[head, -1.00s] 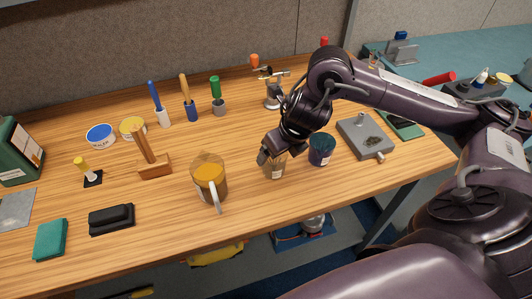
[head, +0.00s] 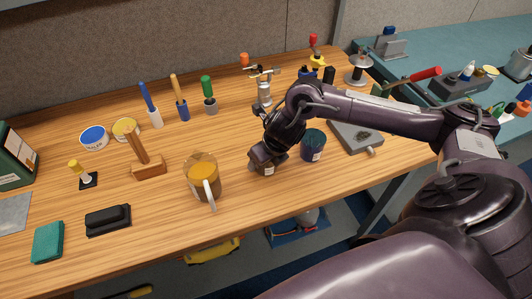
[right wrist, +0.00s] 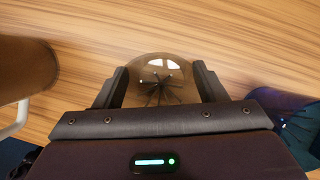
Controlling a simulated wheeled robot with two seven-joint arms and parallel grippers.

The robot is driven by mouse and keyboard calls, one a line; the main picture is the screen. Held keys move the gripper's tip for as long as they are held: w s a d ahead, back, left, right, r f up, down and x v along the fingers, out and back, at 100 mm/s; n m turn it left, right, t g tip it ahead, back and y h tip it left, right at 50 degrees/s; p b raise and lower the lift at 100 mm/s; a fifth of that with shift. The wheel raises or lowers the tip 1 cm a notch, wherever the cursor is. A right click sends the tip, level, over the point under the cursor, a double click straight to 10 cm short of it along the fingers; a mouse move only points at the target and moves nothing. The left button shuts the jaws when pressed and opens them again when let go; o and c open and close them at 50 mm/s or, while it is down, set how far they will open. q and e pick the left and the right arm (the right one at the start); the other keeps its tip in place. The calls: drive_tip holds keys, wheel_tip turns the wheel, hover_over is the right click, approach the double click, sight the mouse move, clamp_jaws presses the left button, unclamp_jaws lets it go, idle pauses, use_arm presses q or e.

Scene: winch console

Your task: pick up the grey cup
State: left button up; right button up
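The grey cup (head: 267,170) looks see-through and smoky, with a small pale label, and stands on the wooden table left of the dark blue cup (head: 312,146). My right gripper (head: 266,158) is down at it and hides most of it in the head view. In the right wrist view the cup (right wrist: 160,78) sits between the two fingers of my right gripper (right wrist: 160,84), which are wide apart on either side of it. Whether they touch its wall I cannot tell. My left gripper is not in view.
An amber mug (head: 203,178) with a pale handle stands left of the grey cup. The dark blue cup is close on the right. The table's front edge is near; bare wood lies behind the mug.

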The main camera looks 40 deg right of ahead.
drive_tip(key=c, duration=0.6)
drive_tip(key=shift+o, duration=0.2)
drive_tip(key=shift+r, duration=0.15)
